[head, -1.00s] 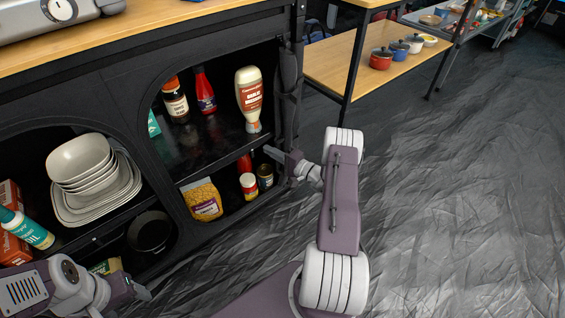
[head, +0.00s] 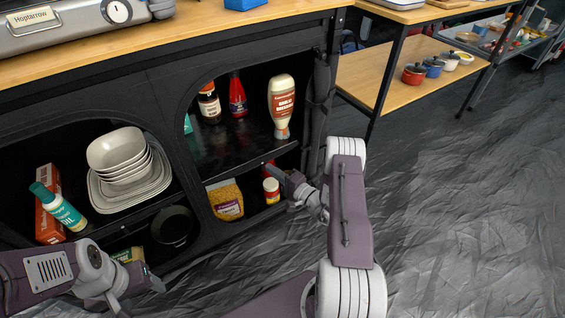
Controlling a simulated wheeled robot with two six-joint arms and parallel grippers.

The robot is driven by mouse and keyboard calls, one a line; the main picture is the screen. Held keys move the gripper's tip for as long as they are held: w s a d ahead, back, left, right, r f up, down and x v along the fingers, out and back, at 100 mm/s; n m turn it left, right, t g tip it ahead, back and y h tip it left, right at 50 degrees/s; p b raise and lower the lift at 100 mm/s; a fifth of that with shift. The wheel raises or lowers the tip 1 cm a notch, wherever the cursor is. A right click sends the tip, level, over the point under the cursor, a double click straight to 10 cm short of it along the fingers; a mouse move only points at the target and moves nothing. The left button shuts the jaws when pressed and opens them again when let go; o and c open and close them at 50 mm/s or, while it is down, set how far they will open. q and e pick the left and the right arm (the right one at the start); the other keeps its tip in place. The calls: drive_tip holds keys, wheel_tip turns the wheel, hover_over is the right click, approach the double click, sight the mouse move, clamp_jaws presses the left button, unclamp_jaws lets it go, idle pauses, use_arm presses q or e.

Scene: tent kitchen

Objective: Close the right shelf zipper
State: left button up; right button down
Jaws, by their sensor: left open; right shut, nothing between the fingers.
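The right shelf compartment (head: 240,152) of the black fabric cabinet stands open, its arched opening uncovered. The dark flap (head: 318,95) is bunched along the right edge of that opening. I cannot make out the zipper pull. My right gripper (head: 274,172) is shut and empty, in front of the compartment's lower right part, near its middle shelf edge. It hides part of the lower shelf. My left gripper (head: 142,295) is open and empty, low in front of the left compartment.
The right compartment holds a sauce bottle (head: 282,104), a red bottle (head: 238,96), a dark bottle (head: 209,103), a yellow bag (head: 226,200) and a jar (head: 271,191). Bowls (head: 118,160) stand at left. A wooden side table (head: 385,75) stands right. The right floor is clear.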

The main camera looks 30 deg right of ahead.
use_arm(q)
drive_tip(key=shift+a+r, duration=0.25)
drive_tip(key=shift+a, duration=0.25)
use_arm(e)
drive_tip(key=shift+s+a, duration=0.15)
drive_tip(key=shift+a, duration=1)
drive_tip(key=shift+f, duration=0.1)
use_arm(q)
drive_tip(key=r+p, duration=0.3)
drive_tip(key=p, duration=0.1)
drive_tip(key=shift+s+d+r, duration=0.25)
drive_tip(key=shift+r, duration=0.15)
use_arm(e)
drive_tip(key=s+d, duration=0.7)
drive_tip(key=s, duration=0.2)
drive_tip(key=shift+d, duration=0.35)
